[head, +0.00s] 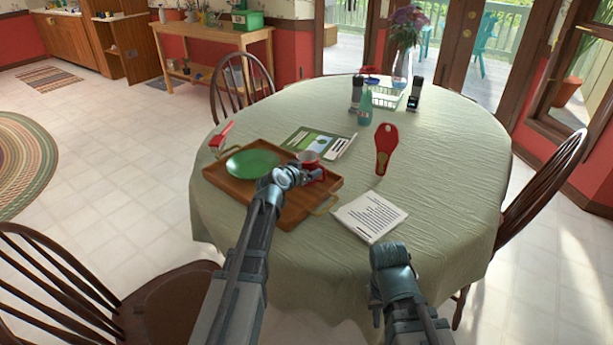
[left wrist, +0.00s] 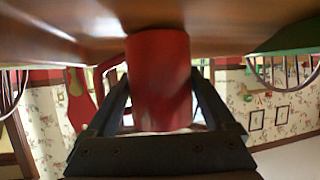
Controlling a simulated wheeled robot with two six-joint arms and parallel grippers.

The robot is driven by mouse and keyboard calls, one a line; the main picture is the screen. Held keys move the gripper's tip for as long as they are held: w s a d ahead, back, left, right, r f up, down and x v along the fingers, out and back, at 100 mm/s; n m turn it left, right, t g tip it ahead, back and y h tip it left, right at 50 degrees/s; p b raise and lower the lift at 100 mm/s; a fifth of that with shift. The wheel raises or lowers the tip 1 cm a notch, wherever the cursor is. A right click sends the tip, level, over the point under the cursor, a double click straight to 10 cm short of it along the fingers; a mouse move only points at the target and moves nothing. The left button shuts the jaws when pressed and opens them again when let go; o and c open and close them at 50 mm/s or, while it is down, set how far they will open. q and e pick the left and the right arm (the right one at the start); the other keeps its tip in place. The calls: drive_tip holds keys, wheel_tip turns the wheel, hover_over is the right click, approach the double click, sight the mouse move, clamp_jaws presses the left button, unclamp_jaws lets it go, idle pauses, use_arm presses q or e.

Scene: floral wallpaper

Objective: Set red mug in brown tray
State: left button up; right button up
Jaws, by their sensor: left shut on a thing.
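The red mug (head: 309,158), pale inside, is at the right part of the brown tray (head: 292,216). My left gripper (head: 303,174) is shut on it. The left wrist view shows the mug (left wrist: 159,82) between the two fingers, with the tray's brown surface (left wrist: 60,30) against or very near its end; I cannot tell whether they touch. A green plate (head: 252,163) lies in the tray's left part.
The round table (head: 450,180) has a cloth. A magazine (head: 318,142) lies behind the tray, a red paddle-like object (head: 386,146) and a notepad (head: 370,216) to its right. A bottle (head: 365,110) stands farther back. The table's right side is clear.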

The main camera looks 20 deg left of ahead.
use_arm(q)
drive_tip(key=shift+f, duration=0.15)
drive_tip(key=o, duration=1.4)
drive_tip(key=shift+s+r+p, duration=0.25)
drive_tip(key=shift+p, duration=0.1)
drive_tip(key=p+v, duration=0.4)
drive_tip(key=v, duration=0.7)
drive_tip(key=shift+s, duration=0.25)
drive_tip(key=shift+a, duration=0.1)
